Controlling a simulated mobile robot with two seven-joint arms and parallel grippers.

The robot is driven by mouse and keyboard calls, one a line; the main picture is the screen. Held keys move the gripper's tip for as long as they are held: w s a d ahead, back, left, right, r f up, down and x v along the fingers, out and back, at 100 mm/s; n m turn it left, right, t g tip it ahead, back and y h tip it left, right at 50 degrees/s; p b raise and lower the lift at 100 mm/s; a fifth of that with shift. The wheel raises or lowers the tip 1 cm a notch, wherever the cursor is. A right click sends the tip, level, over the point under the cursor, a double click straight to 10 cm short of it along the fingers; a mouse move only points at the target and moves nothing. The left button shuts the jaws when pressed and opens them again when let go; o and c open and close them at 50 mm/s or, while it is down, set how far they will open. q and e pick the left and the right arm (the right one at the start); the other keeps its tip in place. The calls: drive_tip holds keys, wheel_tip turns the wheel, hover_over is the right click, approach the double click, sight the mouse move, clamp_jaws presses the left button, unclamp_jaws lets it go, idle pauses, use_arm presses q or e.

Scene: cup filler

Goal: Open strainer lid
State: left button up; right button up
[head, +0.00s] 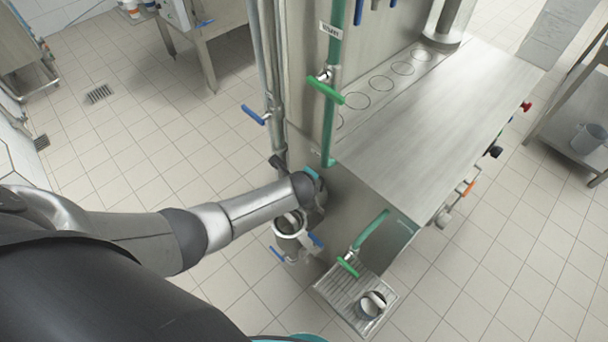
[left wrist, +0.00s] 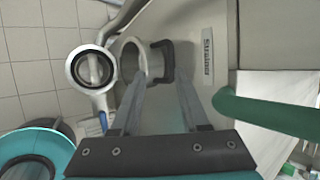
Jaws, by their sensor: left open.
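In the left wrist view, a pale round metal collar with a dark hollow (left wrist: 133,60) stands out from the machine's side panel. A dark bracket-like handle (left wrist: 166,62) is on its right side. A label (left wrist: 208,56) that seems to read "strainer" is on the panel to the right. I cannot tell for certain which part is the lid. My left gripper (left wrist: 163,84) is open, its fingers pointing at the collar and handle. I see no firm hold on either. In the head view my left gripper (head: 317,192) is at the machine's lower left side, mostly hidden by the wrist.
A round fitting with a dark ring and grey bar (left wrist: 90,68) is left of the collar; it also shows in the head view (head: 290,223). A green pipe (left wrist: 265,112) lies close right of the gripper. A drip tray (head: 338,287) holds a small metal vessel (head: 369,306).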

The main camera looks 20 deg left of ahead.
use_arm(q)
drive_tip(key=p+v, duration=0.2)
drive_tip(key=v, duration=0.5)
drive_tip(key=shift+s+r+p, duration=0.2)
drive_tip(key=shift+r+p, duration=0.1)
drive_tip(key=shift+d, duration=0.1)
drive_tip(key=s+a+f+n+g+b, duration=0.1)
drive_tip(key=s+f+n+b, duration=0.3)
drive_tip(key=f, duration=0.5)
drive_tip(key=s+f+n+g+h+b, duration=0.1)
drive_tip(key=s+f+n+b, duration=0.1)
drive_tip(key=s+f+b, duration=0.5)
drive_tip(key=s+a+f+n+g+b, duration=0.1)
drive_tip(key=s+f+n+g, duration=0.2)
drive_tip(key=f, duration=0.8)
drive_tip(key=s+f+n+b, duration=0.5)
drive_tip(key=s+f, duration=0.4)
drive_tip(key=s, duration=0.3)
drive_tip(key=s+d+f+n+g+h+b, duration=0.1)
drive_tip(key=s+f+n+b, duration=0.3)
drive_tip(key=s+f, duration=0.5)
drive_tip(key=s+b, duration=0.2)
drive_tip(key=s, duration=0.2)
drive_tip(key=shift+s+d+n+g, duration=0.2)
drive_tip(key=shift+d+n+g, duration=0.1)
drive_tip(key=shift+d+n, duration=0.1)
drive_tip(key=shift+f, duration=0.1)
